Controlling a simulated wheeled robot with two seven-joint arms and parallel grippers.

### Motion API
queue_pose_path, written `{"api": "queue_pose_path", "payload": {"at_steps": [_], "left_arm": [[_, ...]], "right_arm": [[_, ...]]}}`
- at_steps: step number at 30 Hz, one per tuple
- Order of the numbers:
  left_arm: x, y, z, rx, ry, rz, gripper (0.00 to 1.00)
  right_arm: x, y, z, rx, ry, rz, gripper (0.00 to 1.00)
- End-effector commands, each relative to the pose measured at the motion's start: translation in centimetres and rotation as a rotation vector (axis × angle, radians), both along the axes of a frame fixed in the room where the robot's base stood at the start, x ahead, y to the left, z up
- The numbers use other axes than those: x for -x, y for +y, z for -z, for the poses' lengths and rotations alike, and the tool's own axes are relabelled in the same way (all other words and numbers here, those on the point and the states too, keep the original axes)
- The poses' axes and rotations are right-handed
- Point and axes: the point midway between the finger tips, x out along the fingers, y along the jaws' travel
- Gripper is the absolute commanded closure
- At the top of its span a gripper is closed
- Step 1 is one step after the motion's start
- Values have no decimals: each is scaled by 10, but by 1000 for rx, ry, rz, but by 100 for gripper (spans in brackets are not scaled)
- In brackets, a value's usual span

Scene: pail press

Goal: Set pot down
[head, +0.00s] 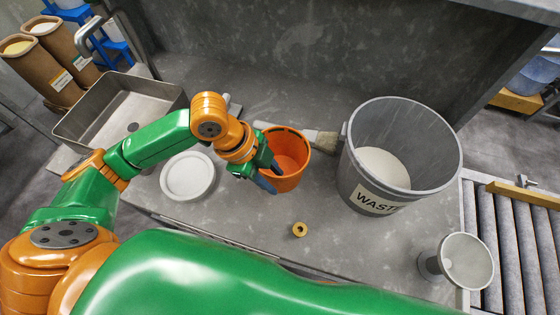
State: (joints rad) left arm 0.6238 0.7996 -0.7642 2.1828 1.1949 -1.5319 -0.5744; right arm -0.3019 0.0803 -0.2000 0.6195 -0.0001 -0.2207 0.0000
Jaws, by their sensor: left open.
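The orange pot (292,175) is upright over the grey worktop, in the middle of the head view. I cannot tell for sure whether its base touches the worktop. My left gripper (268,174) is at the pot's left side with its dark fingers open. One finger appears at the inner side of the rim and the other outside the wall. The gripper hides part of the pot's left side. My right gripper is not in view.
A grey waste bin (430,148) stands to the right, with a brush (316,139) behind the pot. A white round lid or dish (188,176) lies left, before a sink (120,108). A small brass ring (299,230) lies in front. A funnel-like cup (467,262) stands front right.

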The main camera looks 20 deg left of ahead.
Motion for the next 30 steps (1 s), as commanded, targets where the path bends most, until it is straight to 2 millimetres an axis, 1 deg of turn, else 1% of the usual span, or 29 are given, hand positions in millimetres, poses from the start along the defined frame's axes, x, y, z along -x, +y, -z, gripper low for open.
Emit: {"api": "queue_pose_path", "payload": {"at_steps": [1, 2, 3, 6, 30], "left_arm": [[0, 0, 0, 0, 0, 0, 60], [0, 0, 0, 0, 0, 0, 65], [0, 0, 0, 0, 0, 0, 76], [0, 0, 0, 0, 0, -1, 100], [0, 0, -1, -1, 0, -1, 100]], "right_arm": [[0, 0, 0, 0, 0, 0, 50], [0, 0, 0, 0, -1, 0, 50], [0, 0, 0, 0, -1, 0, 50], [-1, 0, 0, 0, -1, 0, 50], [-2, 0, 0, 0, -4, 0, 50]]}}
